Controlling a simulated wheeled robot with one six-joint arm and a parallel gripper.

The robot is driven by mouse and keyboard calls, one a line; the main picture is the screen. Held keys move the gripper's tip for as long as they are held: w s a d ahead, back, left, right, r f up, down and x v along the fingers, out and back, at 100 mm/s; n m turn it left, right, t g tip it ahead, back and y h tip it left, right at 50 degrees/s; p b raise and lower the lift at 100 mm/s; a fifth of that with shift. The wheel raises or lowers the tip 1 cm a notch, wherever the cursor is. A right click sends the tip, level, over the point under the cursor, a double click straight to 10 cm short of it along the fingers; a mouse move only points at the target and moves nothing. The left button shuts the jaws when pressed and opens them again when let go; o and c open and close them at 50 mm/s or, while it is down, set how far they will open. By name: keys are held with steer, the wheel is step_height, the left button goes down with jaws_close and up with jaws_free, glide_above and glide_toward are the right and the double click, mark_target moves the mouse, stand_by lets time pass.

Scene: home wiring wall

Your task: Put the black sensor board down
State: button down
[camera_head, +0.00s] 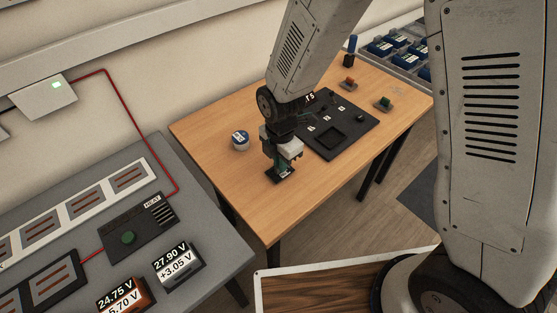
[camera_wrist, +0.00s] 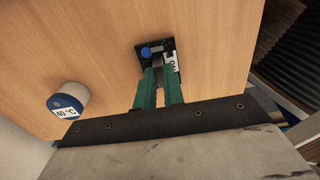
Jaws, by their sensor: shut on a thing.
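My gripper (camera_head: 281,164) points down at the wooden table and is shut on the black sensor board (camera_head: 281,175). In the wrist view the two green fingers (camera_wrist: 160,85) reach to the board (camera_wrist: 154,51), which has a blue round part and a white label. The board is at or just above the table top; I cannot tell whether it touches. The fingers cover part of the board.
A blue and white round container (camera_head: 240,140) marked 40 °C stands left of my gripper. A black tray (camera_head: 345,140) lies behind and to the right. Small orange (camera_head: 348,83) and green (camera_head: 384,103) parts sit farther back. The table's front is clear.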

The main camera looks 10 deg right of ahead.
steer(key=shift+f, duration=0.25)
steer(key=c, duration=1.5)
jaws_free()
steer(key=shift+f, duration=0.15)
step_height(320, 180, up, 12)
steer(key=s+d+r+m, duration=0.2)
steer(key=d+r+m, duration=0.4)
steer(key=d+r, duration=0.1)
steer(key=s+d+r+m, duration=0.5)
steer(key=s+d+m, duration=0.1)
steer(key=s+m, duration=0.3)
steer(key=s+d+r+m+t, duration=0.1)
steer(key=s+d+r+m, duration=0.4)
steer(key=s+d+m, duration=0.2)
steer(key=s+m, duration=0.2)
steer(key=shift+d+r+m, duration=0.2)
steer(key=shift+m, duration=0.2)
